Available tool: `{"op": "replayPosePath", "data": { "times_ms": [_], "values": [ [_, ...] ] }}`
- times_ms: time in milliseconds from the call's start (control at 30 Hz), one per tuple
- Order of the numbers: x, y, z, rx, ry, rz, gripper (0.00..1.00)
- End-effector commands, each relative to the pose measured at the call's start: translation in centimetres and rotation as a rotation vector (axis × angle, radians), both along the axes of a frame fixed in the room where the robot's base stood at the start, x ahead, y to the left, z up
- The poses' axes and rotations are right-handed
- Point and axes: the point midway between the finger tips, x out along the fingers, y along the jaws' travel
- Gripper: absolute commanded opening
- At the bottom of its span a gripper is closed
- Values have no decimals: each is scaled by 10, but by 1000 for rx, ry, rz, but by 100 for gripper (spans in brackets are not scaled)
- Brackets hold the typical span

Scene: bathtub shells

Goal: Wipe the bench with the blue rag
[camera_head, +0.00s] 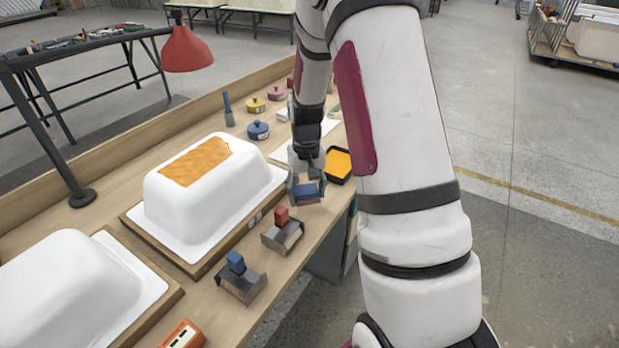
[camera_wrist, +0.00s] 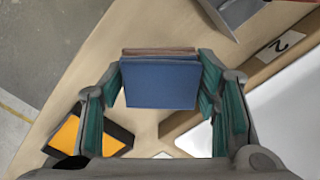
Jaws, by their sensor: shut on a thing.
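My gripper (camera_head: 307,186) is above the right edge of the wooden bench (camera_head: 205,312), near its far half. It is shut on the blue rag (camera_head: 309,190), which looks like a flat, folded block. In the wrist view, the blue rag (camera_wrist: 161,84) sits between the teal finger pads, with a brownish layer showing along its far edge. Whether the rag touches the bench is hard to tell. My arm hides part of the bench's far right end.
A white shell (camera_head: 210,200) with an orange patch stands on a board left of my gripper; another shell (camera_head: 60,285) is nearer. Red-handled (camera_head: 281,215) and blue-handled (camera_head: 236,262) tools sit along the edge. An orange-filled black tray (camera_head: 339,163) and pots (camera_head: 258,130) lie beyond.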

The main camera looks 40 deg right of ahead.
Motion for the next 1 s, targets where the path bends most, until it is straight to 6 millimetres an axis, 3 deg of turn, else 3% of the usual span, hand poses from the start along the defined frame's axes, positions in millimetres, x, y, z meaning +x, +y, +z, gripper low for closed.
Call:
{"op": "replayPosePath", "data": {
  "times_ms": [400, 1000],
  "values": [
    [-8, 3, 36, 0, -1, 3, 26],
    [-8, 3, 37, 0, 0, 2, 26]
  ]
}}
